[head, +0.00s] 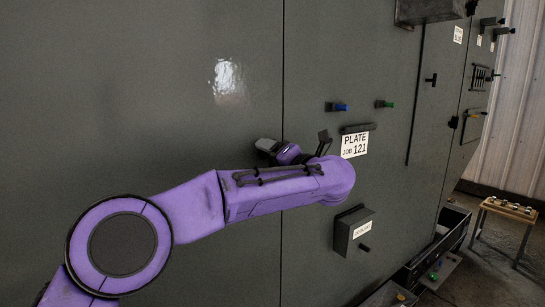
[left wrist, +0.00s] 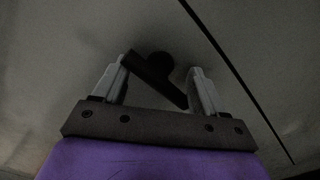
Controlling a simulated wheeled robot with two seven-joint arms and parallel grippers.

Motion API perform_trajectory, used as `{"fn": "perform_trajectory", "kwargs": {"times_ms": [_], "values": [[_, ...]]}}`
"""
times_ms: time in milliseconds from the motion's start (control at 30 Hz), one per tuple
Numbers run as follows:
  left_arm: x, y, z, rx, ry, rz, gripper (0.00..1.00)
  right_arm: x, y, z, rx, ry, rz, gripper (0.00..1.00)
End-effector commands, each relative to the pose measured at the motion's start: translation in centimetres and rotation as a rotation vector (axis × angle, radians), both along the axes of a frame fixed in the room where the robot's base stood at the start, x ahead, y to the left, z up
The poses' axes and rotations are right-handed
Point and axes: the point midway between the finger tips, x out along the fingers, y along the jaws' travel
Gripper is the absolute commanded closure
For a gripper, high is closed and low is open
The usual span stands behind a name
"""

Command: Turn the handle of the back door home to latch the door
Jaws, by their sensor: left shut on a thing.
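The handle (left wrist: 152,72) is a short black bar on a round black boss against the grey door (left wrist: 75,45). It lies slanted between the two grey fingers of my left gripper (left wrist: 160,78) in the left wrist view. Its upper end meets the left finger and its lower end meets the right finger. In the head view my left gripper (head: 268,147) is up against the grey panel wall, close to a vertical seam, and mostly behind my purple forearm. I cannot make out the handle clearly there. My right gripper is not in view.
Right of my arm are a white "PLATE JOB 121" label (head: 355,145), a blue knob (head: 341,107), a green knob (head: 384,104) and a protruding dark box (head: 353,230). A small table (head: 510,208) stands at the far right. The wall left of the seam is bare.

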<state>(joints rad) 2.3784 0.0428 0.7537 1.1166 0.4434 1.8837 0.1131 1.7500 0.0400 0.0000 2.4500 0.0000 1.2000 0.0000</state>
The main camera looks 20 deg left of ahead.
Motion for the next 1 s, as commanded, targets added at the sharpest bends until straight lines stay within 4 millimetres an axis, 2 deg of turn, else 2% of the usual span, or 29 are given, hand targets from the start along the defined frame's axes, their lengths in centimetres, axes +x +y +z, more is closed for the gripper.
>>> {"fn": "perform_trajectory", "kwargs": {"times_ms": [33,100,133,167,500,567,800,1000], "values": [[0.1,-0.1,-0.6,0.027,0.034,-0.004,0.59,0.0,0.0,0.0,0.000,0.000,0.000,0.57],[0.1,-0.1,-0.6,0.027,0.034,-0.004,0.59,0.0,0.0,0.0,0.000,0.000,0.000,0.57],[0.2,-0.1,-0.7,0.027,0.034,-0.004,0.22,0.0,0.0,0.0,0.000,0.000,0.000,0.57],[0.1,-0.1,-0.7,0.027,0.034,-0.004,0.14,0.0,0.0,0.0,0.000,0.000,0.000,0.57],[-0.2,-0.6,-0.4,0.019,0.023,-0.004,0.14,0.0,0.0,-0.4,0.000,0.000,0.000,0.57],[-0.8,-1.3,-0.5,0.019,0.021,-0.005,0.14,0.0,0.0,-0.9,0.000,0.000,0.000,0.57],[-4.3,-5.7,-0.8,0.023,0.023,-0.004,0.14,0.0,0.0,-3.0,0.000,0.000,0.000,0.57],[-6.1,-8.0,-0.6,0.023,0.027,-0.002,0.14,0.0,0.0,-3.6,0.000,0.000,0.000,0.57]]}}
